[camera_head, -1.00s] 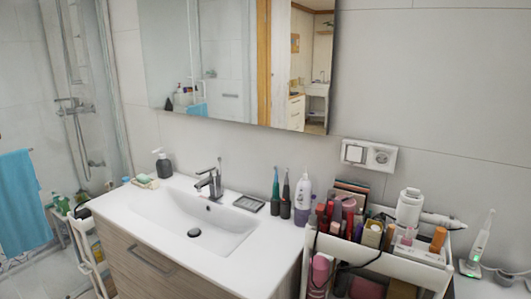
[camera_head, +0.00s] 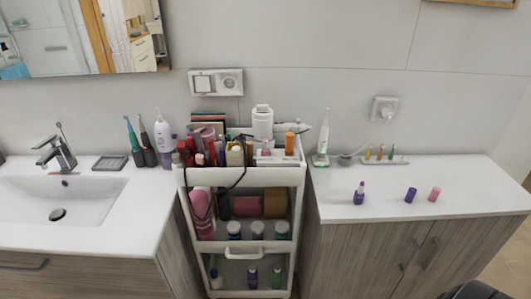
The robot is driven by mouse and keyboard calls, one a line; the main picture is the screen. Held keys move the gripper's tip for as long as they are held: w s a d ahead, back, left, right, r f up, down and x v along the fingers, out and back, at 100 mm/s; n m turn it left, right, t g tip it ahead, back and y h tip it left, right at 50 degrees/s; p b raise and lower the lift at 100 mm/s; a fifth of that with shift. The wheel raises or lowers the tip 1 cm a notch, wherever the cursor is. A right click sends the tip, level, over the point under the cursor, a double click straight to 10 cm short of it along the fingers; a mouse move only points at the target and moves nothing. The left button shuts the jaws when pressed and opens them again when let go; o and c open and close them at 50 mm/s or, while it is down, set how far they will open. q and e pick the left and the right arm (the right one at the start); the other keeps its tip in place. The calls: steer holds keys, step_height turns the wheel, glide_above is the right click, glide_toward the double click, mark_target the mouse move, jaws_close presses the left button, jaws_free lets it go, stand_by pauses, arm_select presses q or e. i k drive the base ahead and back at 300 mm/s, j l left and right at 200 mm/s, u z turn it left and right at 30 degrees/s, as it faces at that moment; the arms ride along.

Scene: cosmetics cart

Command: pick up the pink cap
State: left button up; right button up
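A small pink cap-like piece (camera_head: 434,194) stands on the white counter at the right, to the right of a small purple piece (camera_head: 410,195). A purple bottle (camera_head: 359,193) stands on the same counter, further left. Neither of my grippers shows in the head view.
A white cosmetics cart (camera_head: 242,177) full of bottles and boxes stands between the sink counter (camera_head: 140,212) and the right counter (camera_head: 330,205). An electric toothbrush (camera_head: 323,140) and a tray of small coloured items (camera_head: 378,160) sit along the wall. The right counter's front is mostly clear.

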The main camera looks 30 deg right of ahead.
mark_target(436, 191)
steer(key=z, duration=2.3)
steer(key=j+u, duration=0.15)
steer(key=u, duration=1.1)
steer(key=l+u, duration=0.1)
steer(key=l, duration=0.55)
